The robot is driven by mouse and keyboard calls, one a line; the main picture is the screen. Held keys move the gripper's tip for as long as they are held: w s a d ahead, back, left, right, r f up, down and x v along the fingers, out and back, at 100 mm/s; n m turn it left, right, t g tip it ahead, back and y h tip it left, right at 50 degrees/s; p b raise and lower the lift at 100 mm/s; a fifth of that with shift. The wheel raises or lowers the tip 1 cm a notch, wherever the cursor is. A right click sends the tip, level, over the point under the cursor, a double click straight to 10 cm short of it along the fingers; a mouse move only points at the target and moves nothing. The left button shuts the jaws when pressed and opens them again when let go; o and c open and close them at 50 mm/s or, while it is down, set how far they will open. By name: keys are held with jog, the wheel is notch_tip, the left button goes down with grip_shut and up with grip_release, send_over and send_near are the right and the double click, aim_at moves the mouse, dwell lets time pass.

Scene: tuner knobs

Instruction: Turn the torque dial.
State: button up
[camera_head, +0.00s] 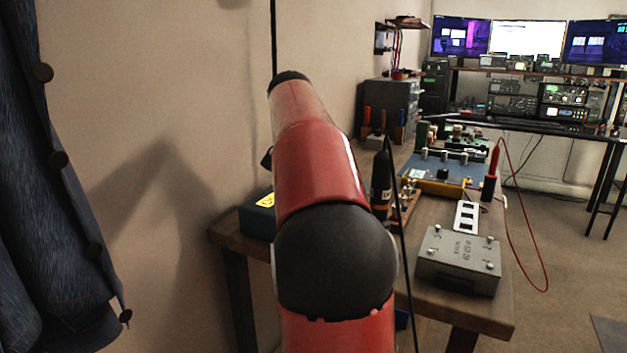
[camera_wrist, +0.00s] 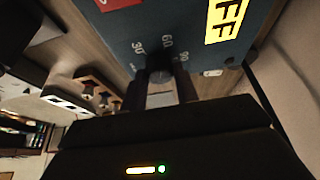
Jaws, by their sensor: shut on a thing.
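A blue box (camera_head: 257,222) with a yellow label stands on the wooden bench in the head view, partly hidden behind my red arm. In the wrist view the box's blue face (camera_wrist: 185,35) fills the top, with the numbers 30, 60 and 90. The torque dial (camera_wrist: 160,75) is a dark knob just below these numbers. My gripper (camera_wrist: 162,88) is shut on the dial, one dark finger on each side of it. The dial's pointer cannot be made out. My gripper is hidden in the head view.
A grey metal box (camera_head: 459,260) sits at the bench's near right, with a blue circuit board (camera_head: 440,172) and a red probe (camera_head: 493,165) behind it. A black cylinder (camera_head: 381,180) stands right of my arm. A wall is close on the left.

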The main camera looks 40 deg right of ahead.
jog(key=shift+w+m+g+h, duration=0.15)
jog(key=shift+m+g+h, duration=0.2)
jog(key=shift+m, duration=1.15)
jog(key=o, duration=1)
jog(key=shift+r, duration=0.1)
jog(key=v, duration=0.7)
jog(key=shift+a+r, duration=0.1)
jog(key=shift+r, duration=0.2)
